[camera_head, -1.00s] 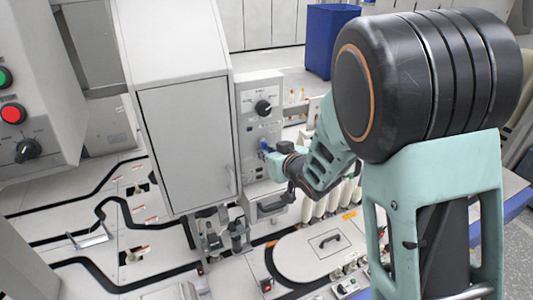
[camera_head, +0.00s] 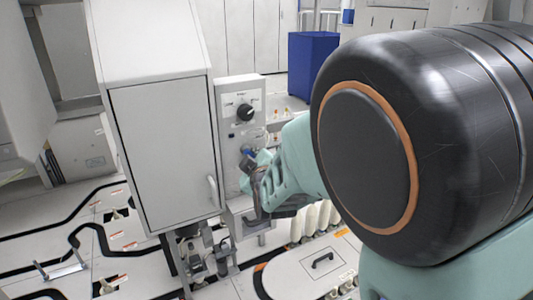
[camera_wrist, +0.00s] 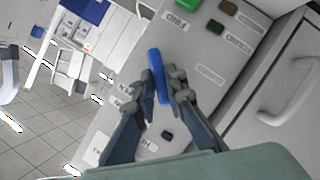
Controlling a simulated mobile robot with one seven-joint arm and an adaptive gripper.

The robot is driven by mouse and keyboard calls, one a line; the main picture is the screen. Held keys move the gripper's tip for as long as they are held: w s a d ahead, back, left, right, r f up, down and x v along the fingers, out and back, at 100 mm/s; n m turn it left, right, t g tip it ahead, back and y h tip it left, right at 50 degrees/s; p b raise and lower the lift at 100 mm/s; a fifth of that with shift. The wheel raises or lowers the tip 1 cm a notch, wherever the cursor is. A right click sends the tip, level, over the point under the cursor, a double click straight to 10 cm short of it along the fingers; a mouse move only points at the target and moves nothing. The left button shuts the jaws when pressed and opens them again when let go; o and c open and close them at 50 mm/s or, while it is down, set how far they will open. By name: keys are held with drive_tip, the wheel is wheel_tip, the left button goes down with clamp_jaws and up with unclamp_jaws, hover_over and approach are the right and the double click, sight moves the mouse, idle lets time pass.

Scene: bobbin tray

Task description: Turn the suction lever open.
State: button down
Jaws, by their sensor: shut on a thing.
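The suction lever is a blue handle (camera_wrist: 157,68) on the front of a light grey control panel (camera_wrist: 190,88). In the wrist view it stands between my gripper's two fingers (camera_wrist: 163,88), which are shut on it from both sides. Its far end sticks out past the fingertips. In the head view the blue lever (camera_head: 246,153) is small at the panel's lower half, and my gripper (camera_head: 249,168) is at it. The fingers and part of the lever are hard to make out there. The labels around the lever are too blurred to read with certainty.
A black knob (camera_head: 245,112) sits above the lever on the same panel. A grey cabinet with a handle (camera_head: 212,190) stands directly left of it. White bobbins (camera_head: 312,218) stand below right. A blue bin (camera_head: 312,66) is behind. My arm hides much of the right side.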

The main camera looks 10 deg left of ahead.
drive_tip(key=n, duration=0.1)
drive_tip(key=n+t+p, duration=0.1)
drive_tip(key=r+n+t, duration=0.1)
drive_tip(key=shift+a+n+h, duration=0.3)
drive_tip(key=shift+a+r+n+t, duration=0.15)
drive_tip(key=shift+n+t, duration=0.55)
drive_tip(key=shift+n, duration=1)
drive_tip(key=c, duration=2)
unclamp_jaws()
drive_tip(key=shift+o, duration=0.2)
drive_tip(key=shift+d, duration=0.2)
drive_tip(key=shift+s+d, duration=0.1)
drive_tip(key=shift+s, duration=0.05)
drive_tip(key=v, duration=0.7)
